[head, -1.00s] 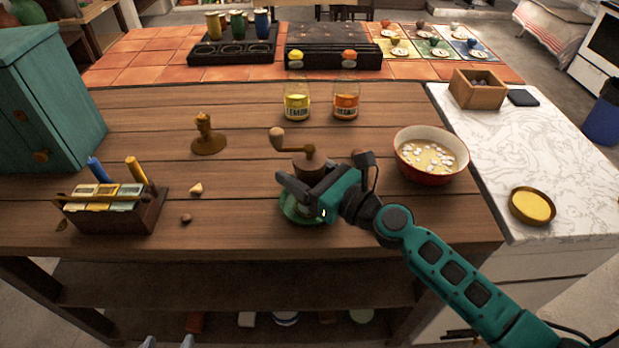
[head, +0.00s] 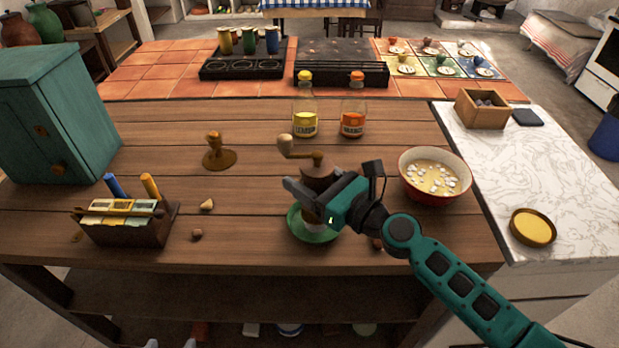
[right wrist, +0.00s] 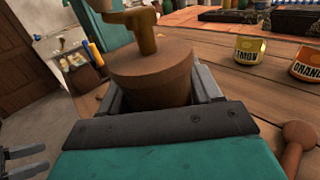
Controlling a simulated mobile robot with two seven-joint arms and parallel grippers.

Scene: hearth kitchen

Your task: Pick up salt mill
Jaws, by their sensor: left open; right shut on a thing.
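The salt mill (head: 318,180) is a brown wooden mill with a crank handle and round knob on top. It is upright, above a green saucer (head: 330,236) near the front of the wooden table. My right gripper (head: 306,202) is shut on its body; the right wrist view shows the mill (right wrist: 155,75) between the fingers. The gripper hides the mill's lower part, so I cannot tell whether it touches the saucer. My left gripper (head: 170,343) is open and empty at the bottom edge of the head view, low in front of the table.
A red bowl (head: 405,190) stands right of the gripper. Lemon (head: 305,124) and orange (head: 352,124) bottles stand behind the mill. A brown stand (head: 219,158) and a box of packets (head: 130,228) are left. Small brown bits lie on the table. The middle left is fairly clear.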

